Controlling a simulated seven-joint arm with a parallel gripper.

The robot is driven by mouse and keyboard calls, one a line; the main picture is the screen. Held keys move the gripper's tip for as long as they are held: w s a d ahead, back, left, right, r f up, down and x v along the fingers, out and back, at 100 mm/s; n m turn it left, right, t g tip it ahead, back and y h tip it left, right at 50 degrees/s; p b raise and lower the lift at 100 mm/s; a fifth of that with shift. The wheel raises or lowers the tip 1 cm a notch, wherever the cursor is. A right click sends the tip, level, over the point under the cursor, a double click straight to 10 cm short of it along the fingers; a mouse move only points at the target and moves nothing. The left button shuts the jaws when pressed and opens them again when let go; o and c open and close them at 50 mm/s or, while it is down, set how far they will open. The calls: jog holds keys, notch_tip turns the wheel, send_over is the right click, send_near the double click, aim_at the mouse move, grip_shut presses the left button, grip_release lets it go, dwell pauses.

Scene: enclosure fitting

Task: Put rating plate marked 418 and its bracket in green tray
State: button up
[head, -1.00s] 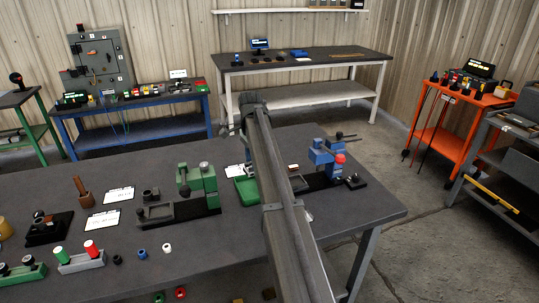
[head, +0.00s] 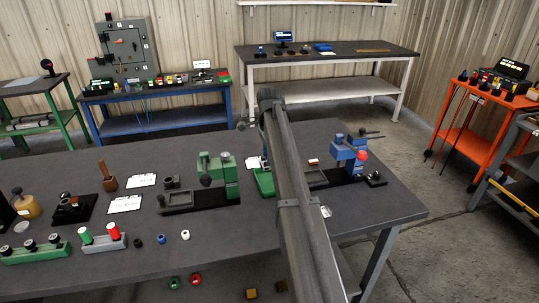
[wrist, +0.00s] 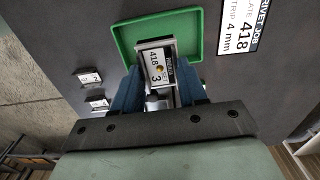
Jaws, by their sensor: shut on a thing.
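A job card (wrist: 241,30) reading plate 418, strip 4 mm lies right of the tray. Two small tags (wrist: 89,77) lie to the left. A green press (head: 219,176) and a blue press (head: 349,152) flank the tray on the dark bench (head: 215,262).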

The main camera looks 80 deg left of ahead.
jog(key=shift+f, duration=0.15)
jog(key=shift+f, duration=3.3)
jog(key=shift+f, duration=0.5)
jog(key=o, duration=1.3)
jog(key=shift+r, duration=0.1)
notch_tip(320, 180, up, 14)
jog(key=shift+f, duration=0.15)
